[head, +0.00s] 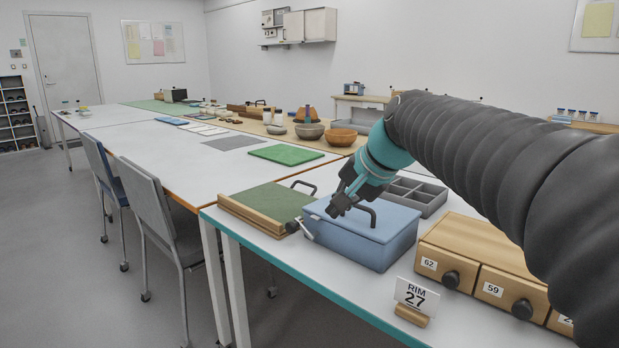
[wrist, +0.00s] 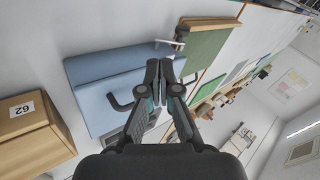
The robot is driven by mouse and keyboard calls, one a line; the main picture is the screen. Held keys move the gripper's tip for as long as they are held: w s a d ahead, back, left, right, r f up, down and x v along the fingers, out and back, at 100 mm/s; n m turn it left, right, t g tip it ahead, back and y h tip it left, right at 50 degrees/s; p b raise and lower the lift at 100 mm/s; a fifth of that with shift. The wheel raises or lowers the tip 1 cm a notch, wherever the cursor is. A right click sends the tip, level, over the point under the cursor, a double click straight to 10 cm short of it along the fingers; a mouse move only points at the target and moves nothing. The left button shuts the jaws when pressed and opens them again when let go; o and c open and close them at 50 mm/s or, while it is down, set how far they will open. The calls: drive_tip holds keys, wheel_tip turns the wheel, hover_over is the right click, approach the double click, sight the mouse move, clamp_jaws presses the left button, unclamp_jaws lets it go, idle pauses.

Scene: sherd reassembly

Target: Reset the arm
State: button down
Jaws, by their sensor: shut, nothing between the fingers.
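My gripper (head: 340,208) is shut and empty. In the head view it hangs in front of or above the blue lidded box (head: 376,238), close to the box's dark handle; I cannot tell whether it touches. My arm comes in from the right. In the wrist view my gripper (wrist: 166,68) has its fingertips together, with the blue box (wrist: 103,75) to the left and its bent handle (wrist: 127,101) beside the fingers.
A green board with a wooden edge (head: 262,208) lies left of the box. A grey divided tray (head: 420,196) is behind it. Wooden drawers (head: 487,262) and a "RIM 27" sign (head: 415,297) stand at the right. Two chairs (head: 160,222) stand left of the table.

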drive_tip(key=s+d+f+n+h, duration=0.2)
drive_tip(key=s+d+f, duration=0.3)
drive_tip(key=s+f, duration=0.4)
drive_tip(key=s+d+f+n+h, duration=0.2)
drive_tip(key=s+d+f, duration=0.3)
drive_tip(key=s+f, duration=0.4)
drive_tip(key=s+n, duration=0.1)
drive_tip(key=s, duration=0.5)
drive_tip(key=shift+d+n+h, duration=0.35)
drive_tip(key=shift+n+h, duration=0.05)
